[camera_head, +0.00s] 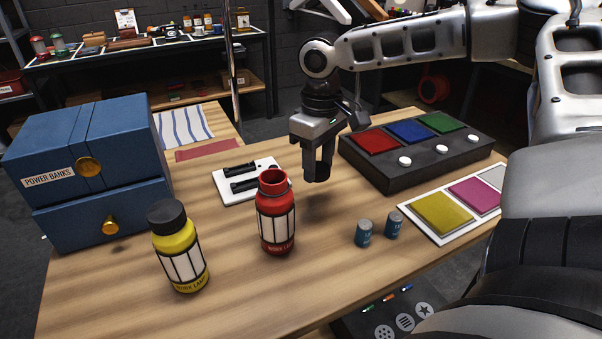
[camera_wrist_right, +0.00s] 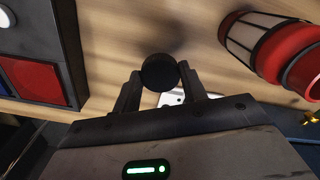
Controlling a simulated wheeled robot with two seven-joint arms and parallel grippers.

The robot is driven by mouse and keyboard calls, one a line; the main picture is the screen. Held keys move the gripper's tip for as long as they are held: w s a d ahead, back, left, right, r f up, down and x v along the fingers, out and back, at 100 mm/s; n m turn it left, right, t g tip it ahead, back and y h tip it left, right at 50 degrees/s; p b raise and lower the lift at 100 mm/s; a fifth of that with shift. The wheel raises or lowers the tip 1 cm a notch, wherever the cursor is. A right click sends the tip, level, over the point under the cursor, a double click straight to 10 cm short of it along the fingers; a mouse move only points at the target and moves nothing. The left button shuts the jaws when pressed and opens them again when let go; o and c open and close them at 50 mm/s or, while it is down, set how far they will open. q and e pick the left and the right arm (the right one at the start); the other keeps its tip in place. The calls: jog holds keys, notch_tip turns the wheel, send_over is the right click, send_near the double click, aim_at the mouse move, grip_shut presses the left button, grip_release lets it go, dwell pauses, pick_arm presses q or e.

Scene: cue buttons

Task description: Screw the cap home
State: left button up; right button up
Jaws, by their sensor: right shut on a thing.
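My right gripper (camera_head: 317,176) hangs above the table, behind and right of the red work lamp (camera_head: 274,222). In the right wrist view, its fingers (camera_wrist_right: 160,84) are shut on a round black cap (camera_wrist_right: 160,72). In the head view the cap is hard to make out between the fingers. The red lamp stands upright with its top open and no cap on it; it also shows in the wrist view (camera_wrist_right: 262,40), apart from the gripper. A yellow work lamp (camera_head: 180,256) stands to its left with a black cap (camera_head: 166,215) on. My left gripper does not show.
A white battery tray (camera_head: 230,194) holding black cells lies behind the red lamp. Two blue batteries (camera_head: 364,233) stand at the right. A button box (camera_head: 376,183), a colour card (camera_head: 440,240) and blue drawers (camera_head: 98,212) flank the table (camera_head: 265,300).

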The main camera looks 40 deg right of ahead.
jog(key=s+d, duration=0.1)
jog(key=d, duration=0.4)
jog(key=s+d, duration=0.2)
jog(key=d, duration=0.3)
jog(key=s+d, duration=0.1)
jog(key=d, duration=0.4)
jog(key=shift+s, duration=0.4)
